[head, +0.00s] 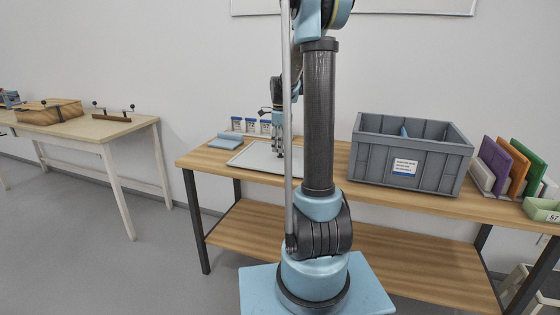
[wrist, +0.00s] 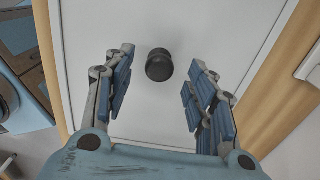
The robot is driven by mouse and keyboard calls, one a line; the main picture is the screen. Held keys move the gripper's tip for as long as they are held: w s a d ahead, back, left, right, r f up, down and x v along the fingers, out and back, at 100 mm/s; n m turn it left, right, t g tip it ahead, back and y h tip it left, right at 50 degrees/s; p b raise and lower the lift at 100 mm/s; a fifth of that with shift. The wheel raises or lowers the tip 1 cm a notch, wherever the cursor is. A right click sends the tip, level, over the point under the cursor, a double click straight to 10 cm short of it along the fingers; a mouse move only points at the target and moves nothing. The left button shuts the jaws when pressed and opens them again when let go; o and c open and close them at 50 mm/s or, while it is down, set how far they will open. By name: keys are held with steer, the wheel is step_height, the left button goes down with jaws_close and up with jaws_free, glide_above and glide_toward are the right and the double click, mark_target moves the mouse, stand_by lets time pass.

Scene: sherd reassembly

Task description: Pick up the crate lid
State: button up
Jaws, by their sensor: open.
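The crate lid (head: 245,158) is a flat pale grey panel lying on the wooden table, left of my arm in the head view. In the wrist view the lid (wrist: 110,20) fills most of the picture, with a round black knob (wrist: 159,65) on it. My gripper (head: 279,150) points down over the lid. In the wrist view my gripper (wrist: 163,60) is open and empty, with one finger on each side of the knob and a gap on both sides. How far the fingertips are above the lid is hard to tell. My arm hides the lid's right part in the head view.
A grey crate (head: 375,165) with a white label stands right of my arm. Purple, orange and green panels (head: 500,165) stand in a rack beyond it. Small labelled containers (head: 250,125) and a blue item (head: 225,141) are behind and left of the lid. Another table (head: 90,130) stands far left.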

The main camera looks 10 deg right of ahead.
steer(key=shift+f, duration=1.6)
jaws_close()
steer(key=shift+r, duration=0.15)
